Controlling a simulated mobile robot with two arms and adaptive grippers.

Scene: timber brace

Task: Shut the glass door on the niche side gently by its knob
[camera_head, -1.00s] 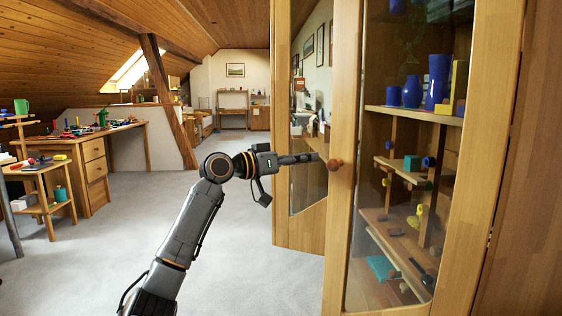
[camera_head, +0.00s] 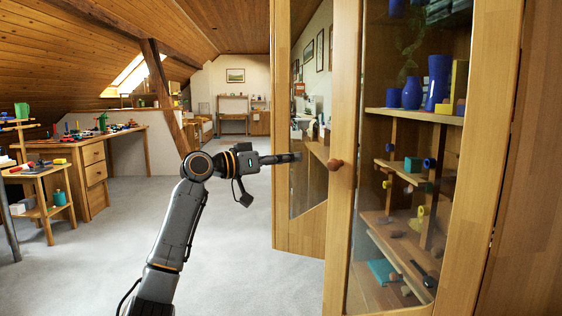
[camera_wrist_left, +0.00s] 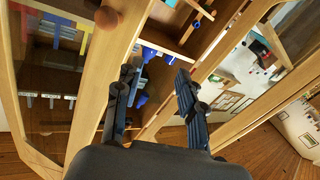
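A tall wooden cabinet has a near glass door (camera_head: 343,225) with a round brown knob (camera_head: 335,164) on its left stile. A second glass door (camera_head: 283,215) stands to its left, angled away. My left gripper (camera_head: 298,157) reaches across that second door, its fingertips a little left of the near door's knob. In the left wrist view its two fingers (camera_wrist_left: 158,78) are spread, with nothing clamped between them. My right gripper is out of view.
Shelves behind the near glass hold blue vases (camera_head: 412,92), a teal block (camera_head: 412,164) and several small pieces. A desk (camera_head: 92,153) and a small side table (camera_head: 45,187) stand at the left. Open grey floor (camera_head: 120,240) lies left of the cabinet.

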